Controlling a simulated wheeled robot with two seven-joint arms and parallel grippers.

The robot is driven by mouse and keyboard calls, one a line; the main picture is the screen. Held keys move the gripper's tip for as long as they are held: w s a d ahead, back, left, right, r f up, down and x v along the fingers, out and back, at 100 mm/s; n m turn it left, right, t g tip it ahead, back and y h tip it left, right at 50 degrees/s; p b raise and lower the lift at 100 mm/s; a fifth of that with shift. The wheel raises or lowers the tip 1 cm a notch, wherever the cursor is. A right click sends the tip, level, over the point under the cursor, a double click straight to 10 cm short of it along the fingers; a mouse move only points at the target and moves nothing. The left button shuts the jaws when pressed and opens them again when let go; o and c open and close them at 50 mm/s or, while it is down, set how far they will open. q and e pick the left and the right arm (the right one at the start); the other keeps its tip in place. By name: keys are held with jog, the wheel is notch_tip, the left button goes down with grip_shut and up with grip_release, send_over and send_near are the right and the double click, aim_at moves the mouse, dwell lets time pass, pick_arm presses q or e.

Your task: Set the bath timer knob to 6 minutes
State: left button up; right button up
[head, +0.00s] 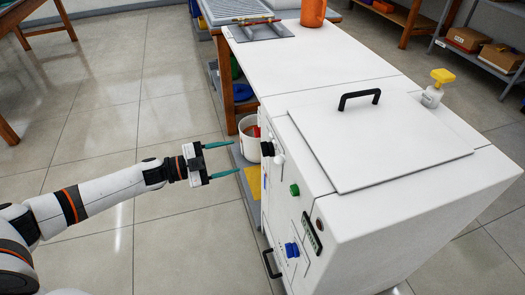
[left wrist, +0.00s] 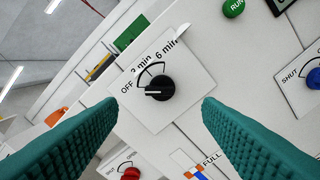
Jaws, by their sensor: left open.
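The bath timer knob (left wrist: 158,88) is black and round, on a white plate with the labels OFF, 3 min and 6 min. Its white pointer line points left, toward OFF. In the head view a black knob (head: 267,149) on the front of the white cabinet seems to be the same one. My left gripper (head: 235,158) is open and empty, its teal fingers pointing at the cabinet front with a gap before it. In the left wrist view the knob appears between the two fingers (left wrist: 160,118), touching neither. My right gripper is not in view.
The white cabinet (head: 350,220) has a green RUN button (left wrist: 233,8), a blue knob (left wrist: 314,80) marked SHUT and a red knob (left wrist: 131,174) near the timer. A lid with a black handle (head: 359,99) lies on top. A white bucket (head: 249,140) stands beyond the fingers.

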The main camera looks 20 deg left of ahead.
aim_at(262, 149)
pick_arm(q)
jog(key=x, duration=0.9)
jog(key=shift+w, duration=0.2)
jog(key=shift+d, duration=0.1)
jog(key=shift+c, duration=0.3)
jog(key=c, duration=0.8)
